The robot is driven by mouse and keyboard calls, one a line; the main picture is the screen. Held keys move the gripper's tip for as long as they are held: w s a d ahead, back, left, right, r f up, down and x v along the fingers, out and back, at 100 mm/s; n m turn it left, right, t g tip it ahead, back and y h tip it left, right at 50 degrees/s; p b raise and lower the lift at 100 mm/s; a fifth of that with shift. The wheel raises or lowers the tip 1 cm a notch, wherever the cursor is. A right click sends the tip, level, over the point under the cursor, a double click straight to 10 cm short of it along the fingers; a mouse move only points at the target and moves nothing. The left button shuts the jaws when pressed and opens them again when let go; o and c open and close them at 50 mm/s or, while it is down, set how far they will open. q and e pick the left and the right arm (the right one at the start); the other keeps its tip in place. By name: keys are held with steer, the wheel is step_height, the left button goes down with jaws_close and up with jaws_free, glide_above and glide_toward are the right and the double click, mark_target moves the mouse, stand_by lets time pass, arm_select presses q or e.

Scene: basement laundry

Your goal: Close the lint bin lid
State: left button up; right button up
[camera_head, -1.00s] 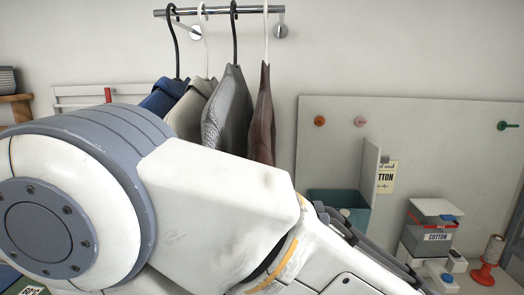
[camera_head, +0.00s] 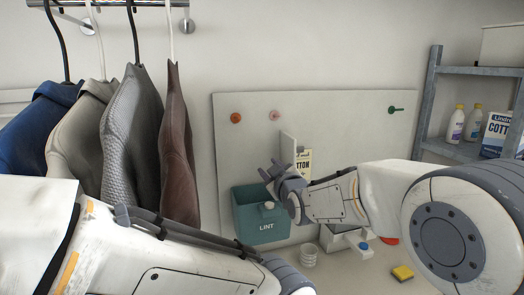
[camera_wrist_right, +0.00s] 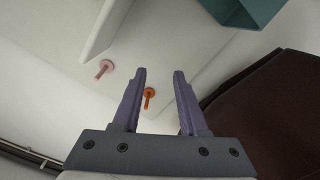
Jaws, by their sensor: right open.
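The lint bin (camera_head: 262,222) is a teal open-topped box labelled LINT, standing against the back panel. Its lid (camera_head: 289,148) is a pale flat plate standing upright at the bin's right side. My right gripper (camera_head: 270,172) is open and empty, just above the bin and left of the lid. In the right wrist view the gripper (camera_wrist_right: 160,72) shows its two fingers apart with nothing between them. The lid (camera_wrist_right: 106,30) is at the upper left there and a bin corner (camera_wrist_right: 245,10) at the top right. My left arm crosses the lower left; its gripper is out of view.
Hanging clothes (camera_head: 178,150) are close left of the bin. Pegs, orange (camera_head: 236,118), pink (camera_head: 274,115) and green (camera_head: 395,109), stick out of the panel (camera_head: 345,115). A ribbed white item (camera_head: 309,256) and a yellow sponge (camera_head: 402,273) lie on the counter. A shelf (camera_head: 455,150) stands right.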

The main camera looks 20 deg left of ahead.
steer(key=shift+t, duration=0.5)
steer(key=shift+r+p+x, duration=0.25)
steer(key=shift+p+x, duration=0.8)
steer(key=shift+x, duration=0.9)
steer(key=shift+r+p+x, duration=0.2)
steer(key=shift+p+x, duration=0.85)
steer(key=shift+x, duration=0.9)
steer(key=shift+r+p+x, duration=0.25)
steer(key=shift+p+x, duration=0.8)
steer(key=shift+x, duration=0.95)
jaws_close()
jaws_free()
